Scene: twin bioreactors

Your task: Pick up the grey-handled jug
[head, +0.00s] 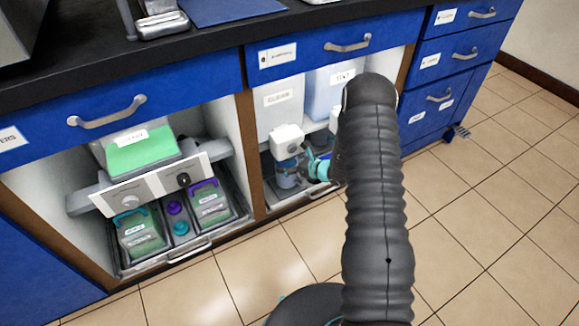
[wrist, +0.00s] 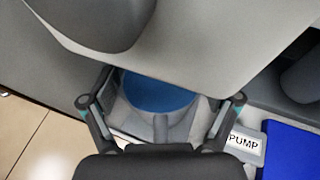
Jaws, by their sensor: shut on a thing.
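The jug (head: 287,179) stands inside the right cabinet bay, below a white dispenser head. In the wrist view the jug is a clear vessel with blue contents (wrist: 158,90), and its grey handle (wrist: 162,128) points toward my gripper (wrist: 163,112). My gripper, teal in the head view (head: 316,166), is at the jug's right side and shut on it. The exact contact of the fingertips is hard to see. The jug looks upright. Part of it is hidden by the dispenser and my gripper.
The white dispenser head (head: 288,140) hangs close above the jug, below a white tank (head: 280,108). A label reading PUMP (wrist: 244,142) is right of my gripper. The left bay holds a tray (head: 190,249) with green containers. Tiled floor (head: 470,215) is clear.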

